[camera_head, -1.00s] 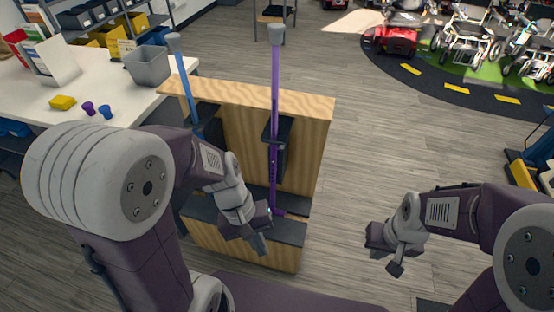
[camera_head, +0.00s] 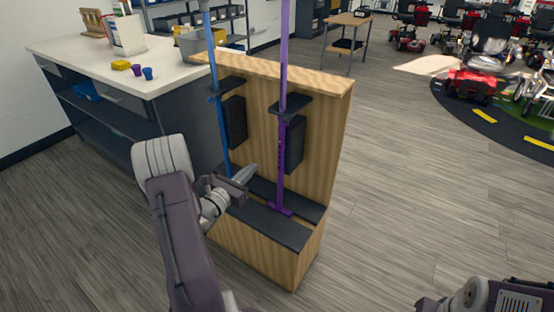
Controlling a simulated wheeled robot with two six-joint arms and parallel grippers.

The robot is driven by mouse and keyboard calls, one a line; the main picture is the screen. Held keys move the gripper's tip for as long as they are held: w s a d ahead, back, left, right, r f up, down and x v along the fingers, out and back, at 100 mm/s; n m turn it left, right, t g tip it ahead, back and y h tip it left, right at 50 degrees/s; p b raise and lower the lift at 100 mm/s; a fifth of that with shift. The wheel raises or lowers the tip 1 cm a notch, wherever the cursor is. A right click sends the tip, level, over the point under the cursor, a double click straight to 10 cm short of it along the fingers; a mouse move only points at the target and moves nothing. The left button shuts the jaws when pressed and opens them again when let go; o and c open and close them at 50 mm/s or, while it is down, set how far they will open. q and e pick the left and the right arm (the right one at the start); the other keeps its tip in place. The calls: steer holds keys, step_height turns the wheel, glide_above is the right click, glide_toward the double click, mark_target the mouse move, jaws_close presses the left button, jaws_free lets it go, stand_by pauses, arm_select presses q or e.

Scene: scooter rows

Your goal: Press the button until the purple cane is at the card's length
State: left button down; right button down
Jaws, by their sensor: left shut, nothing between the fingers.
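The purple cane (camera_head: 282,140) stands upright in a wooden stand (camera_head: 322,140), its foot on the dark base strip (camera_head: 266,222) and its upper end beyond the top edge of the view. A row of small holes runs along its lower shaft. A white card (camera_head: 128,36) stands on the white table; its writing is too small to read. I cannot make out a button. My left gripper (camera_head: 246,175) is shut and empty, in front of the stand between the canes' lower ends. Contact cannot be told. My right arm (camera_head: 478,297) shows at the bottom right, its gripper mostly cut off.
A blue cane (camera_head: 219,120) stands left of the purple one. Black boxes (camera_head: 296,144) sit on the panel behind the canes. The white table (camera_head: 85,58) holds a yellow block (camera_head: 121,65), small cups (camera_head: 148,73) and a grey bin (camera_head: 192,42).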

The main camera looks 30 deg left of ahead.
arm_select(q)
steer(key=b, duration=0.1)
glide_toward(280, 139)
steer(key=w, duration=0.4)
steer(key=w+f, duration=0.1)
steer(key=w, duration=0.1)
steer(key=shift+w+d, duration=0.15)
steer(key=shift+d, duration=0.05)
stand_by(0.3)
steer(key=shift+w+b, duration=0.3)
steer(key=shift+b, duration=0.15)
steer(key=shift+w+r, duration=0.15)
steer(key=shift+w, duration=0.1)
steer(key=shift+r, duration=0.3)
